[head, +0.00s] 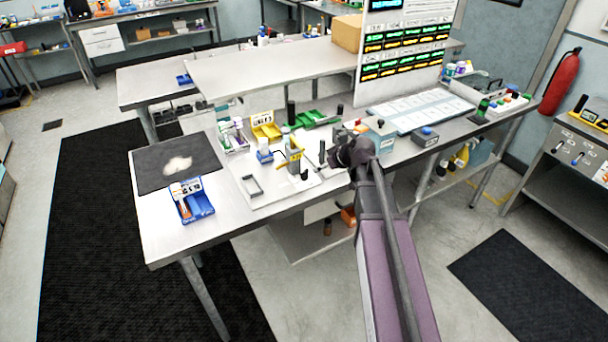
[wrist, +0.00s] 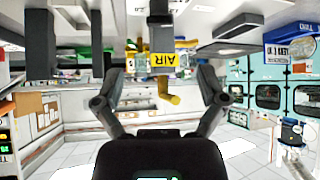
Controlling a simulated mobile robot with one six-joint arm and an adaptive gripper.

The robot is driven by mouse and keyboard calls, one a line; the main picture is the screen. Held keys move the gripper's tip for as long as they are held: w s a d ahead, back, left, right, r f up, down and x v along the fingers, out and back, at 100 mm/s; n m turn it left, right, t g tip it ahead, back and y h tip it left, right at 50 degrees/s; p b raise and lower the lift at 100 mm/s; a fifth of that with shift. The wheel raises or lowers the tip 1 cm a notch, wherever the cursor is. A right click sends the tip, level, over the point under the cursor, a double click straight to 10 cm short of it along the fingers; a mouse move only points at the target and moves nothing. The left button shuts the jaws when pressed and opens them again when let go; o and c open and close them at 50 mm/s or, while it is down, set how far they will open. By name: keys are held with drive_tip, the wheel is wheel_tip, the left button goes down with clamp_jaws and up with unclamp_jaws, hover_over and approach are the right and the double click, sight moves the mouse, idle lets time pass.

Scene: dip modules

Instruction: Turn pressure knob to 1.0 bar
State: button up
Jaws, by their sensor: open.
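The wrist view looks upside down, with the table items hanging from its top edge. A yellow block marked AIR (wrist: 165,60) on a dark post is near the middle of that view. A yellow fitting (wrist: 167,88) shows beside it. In the head view a yellow-marked post (head: 296,153) stands on the white board. I cannot make out a pressure knob for certain, and no pressure reading is legible. My gripper (wrist: 160,76) is open, its two fingers apart on either side of the AIR block in the wrist picture. The head view does not show whether they touch it.
A blue holder (head: 194,203) and a dark mat (head: 178,163) are at the table's left. A small grey frame (head: 252,187) lies on the white board (head: 275,198). Bottles and a yellow tray (head: 265,127) stand close behind. A display panel (head: 405,45) rises at the back.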

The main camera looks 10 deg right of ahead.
sight(305, 173)
drive_tip(key=shift+b+x, duration=4.3)
drive_tip(key=shift+x, duration=2.1)
drive_tip(key=c, duration=1.2)
drive_tip(key=shift+o, duration=0.2)
drive_tip(key=shift+a, duration=0.35)
drive_tip(key=shift+s+d, duration=0.1)
drive_tip(key=shift+d, duration=0.2)
